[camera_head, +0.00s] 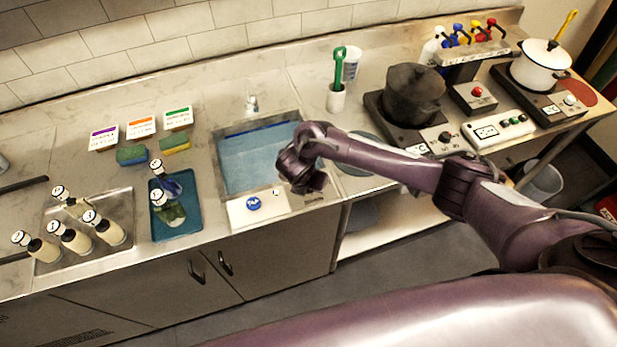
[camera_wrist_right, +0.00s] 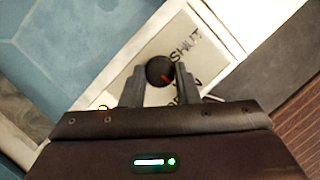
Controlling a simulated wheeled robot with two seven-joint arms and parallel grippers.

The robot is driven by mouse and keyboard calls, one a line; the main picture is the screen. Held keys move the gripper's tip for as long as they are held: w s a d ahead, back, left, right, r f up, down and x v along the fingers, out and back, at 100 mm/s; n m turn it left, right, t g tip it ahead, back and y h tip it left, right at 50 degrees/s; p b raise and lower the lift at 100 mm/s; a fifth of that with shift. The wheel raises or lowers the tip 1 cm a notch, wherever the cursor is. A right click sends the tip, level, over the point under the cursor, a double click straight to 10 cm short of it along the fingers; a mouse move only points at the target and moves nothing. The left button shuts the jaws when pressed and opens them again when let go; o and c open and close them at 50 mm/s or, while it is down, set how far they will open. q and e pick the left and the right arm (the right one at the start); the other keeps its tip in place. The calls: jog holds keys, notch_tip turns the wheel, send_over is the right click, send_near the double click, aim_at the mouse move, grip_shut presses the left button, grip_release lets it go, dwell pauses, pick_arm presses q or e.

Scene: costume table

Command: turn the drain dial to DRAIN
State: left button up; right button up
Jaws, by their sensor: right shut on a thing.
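The drain dial (camera_wrist_right: 157,66) is a round black knob with a red mark, on a white panel (camera_wrist_right: 196,42) beside the sink. The panel carries the word SHUT at upper right and a partly covered word, seemingly DRAIN, below the knob. The red mark points toward the lower right in the right wrist view, between the two words. My right gripper (camera_wrist_right: 160,80) has one finger on each side of the knob and is shut on it. In the head view my right gripper (camera_head: 306,188) hides the dial at the sink's front right corner. My left gripper is not in view.
The sink (camera_head: 250,165) holds blue water. A white plate with a blue button (camera_head: 253,204) lies at its front edge. A blue tray (camera_head: 160,229) with bottles stands to the left. A dark pot (camera_head: 413,95) sits on a burner to the right.

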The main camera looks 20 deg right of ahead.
jog(key=shift+w+r+m, duration=0.1)
jog(key=shift+m, duration=0.4)
jog(key=o, duration=1)
jog(key=shift+c, duration=0.2)
